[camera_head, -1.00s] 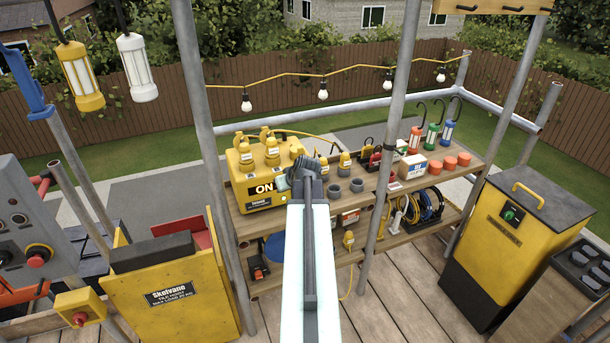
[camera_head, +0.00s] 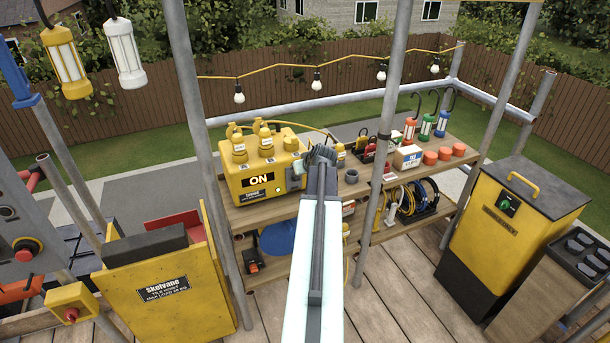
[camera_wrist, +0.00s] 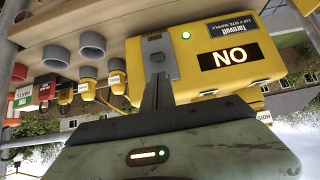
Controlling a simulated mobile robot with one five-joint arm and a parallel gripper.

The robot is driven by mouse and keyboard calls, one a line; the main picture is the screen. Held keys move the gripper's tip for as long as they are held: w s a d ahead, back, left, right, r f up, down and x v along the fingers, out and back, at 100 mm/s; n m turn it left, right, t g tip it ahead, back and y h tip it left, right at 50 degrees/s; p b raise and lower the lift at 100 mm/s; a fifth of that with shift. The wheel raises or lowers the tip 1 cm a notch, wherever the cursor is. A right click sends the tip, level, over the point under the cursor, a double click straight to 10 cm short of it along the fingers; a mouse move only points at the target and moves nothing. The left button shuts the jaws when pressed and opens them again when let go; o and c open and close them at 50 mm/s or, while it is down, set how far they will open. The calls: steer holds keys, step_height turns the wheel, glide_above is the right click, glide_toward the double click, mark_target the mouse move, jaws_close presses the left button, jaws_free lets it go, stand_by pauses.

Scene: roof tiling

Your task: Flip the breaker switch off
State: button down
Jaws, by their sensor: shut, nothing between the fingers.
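The yellow supply box (camera_head: 265,157) stands on the upper shelf in the head view, its black label (camera_head: 259,180) reading ON. A small green light (camera_head: 278,190) is lit on its front. In the wrist view the box (camera_wrist: 225,88) appears upside down, with its green light (camera_wrist: 186,35) lit. A grey panel (camera_wrist: 158,45) is at the box's end; the switch's lever cannot be made out clearly. My gripper (camera_wrist: 157,85) is shut and empty, its tips in front of the grey panel; contact cannot be told. In the head view my gripper (camera_head: 322,155) is just right of the box.
Grey cups (camera_wrist: 92,45) stand beside the box in the wrist view. A scaffold pole (camera_head: 385,120) rises right of my arm, another pole (camera_head: 200,130) left of the box. A yellow cabinet (camera_head: 515,215) stands right. Wooden decking (camera_head: 400,290) in front is clear.

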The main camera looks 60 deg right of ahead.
mark_target(298, 180)
steer(key=b+x, duration=0.2)
steer(key=x, duration=0.3)
